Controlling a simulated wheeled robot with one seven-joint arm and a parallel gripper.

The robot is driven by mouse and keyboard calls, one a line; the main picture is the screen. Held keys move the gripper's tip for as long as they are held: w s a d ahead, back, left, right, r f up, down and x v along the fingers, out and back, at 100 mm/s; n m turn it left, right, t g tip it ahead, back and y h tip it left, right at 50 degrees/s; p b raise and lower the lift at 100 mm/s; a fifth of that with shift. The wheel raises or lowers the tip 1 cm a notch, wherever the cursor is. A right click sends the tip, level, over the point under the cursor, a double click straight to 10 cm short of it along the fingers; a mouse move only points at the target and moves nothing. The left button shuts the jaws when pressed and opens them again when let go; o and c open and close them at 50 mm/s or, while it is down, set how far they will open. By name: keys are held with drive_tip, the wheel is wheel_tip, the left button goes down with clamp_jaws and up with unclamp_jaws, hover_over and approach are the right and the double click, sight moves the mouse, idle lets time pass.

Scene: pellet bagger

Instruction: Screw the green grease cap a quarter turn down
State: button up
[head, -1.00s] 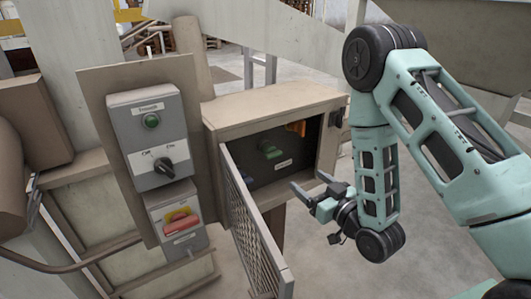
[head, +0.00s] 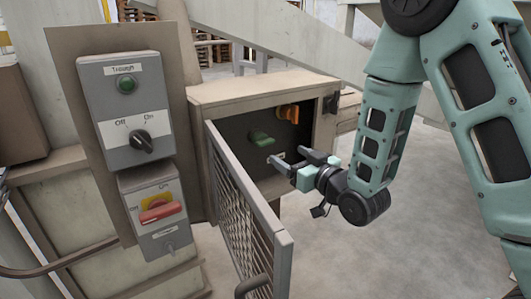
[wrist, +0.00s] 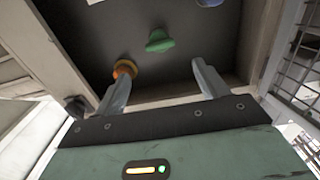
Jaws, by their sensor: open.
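The green grease cap (head: 261,138) sits on the dark back panel inside an open box. It has a winged handle shape. In the wrist view the green cap (wrist: 160,41) lies beyond the fingertips, roughly midway between them. My gripper (head: 288,157) is open and empty at the box's mouth, below and right of the cap in the head view. Its two fingers (wrist: 160,76) are spread and apart from the cap. An orange cap (head: 289,113) is at the upper right of the panel; in the wrist view the orange cap (wrist: 125,69) shows just by the left fingertip.
A mesh door (head: 245,205) stands open on the left of the box (head: 250,92). A blue part (wrist: 209,2) shows at the wrist view's top edge. Left of the box is a grey control panel with a black knob (head: 142,141) and a red handle (head: 160,212).

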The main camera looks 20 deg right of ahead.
sight(268, 142)
drive_tip(key=shift+w+f+b, duration=0.1)
drive_tip(key=shift+f+b, duration=0.05)
drive_tip(key=shift+b, duration=0.15)
drive_tip(key=p+x, duration=0.2)
drive_tip(key=x, duration=0.3)
drive_tip(key=p+x, duration=0.2)
drive_tip(key=x, duration=0.3)
drive_tip(key=shift+w+a+r, duration=0.1)
drive_tip(key=shift+r, duration=0.1)
drive_tip(key=shift+w+a+f, duration=0.1)
drive_tip(key=shift+w+a, duration=0.05)
drive_tip(key=shift+w, duration=0.45)
drive_tip(key=c, duration=1)
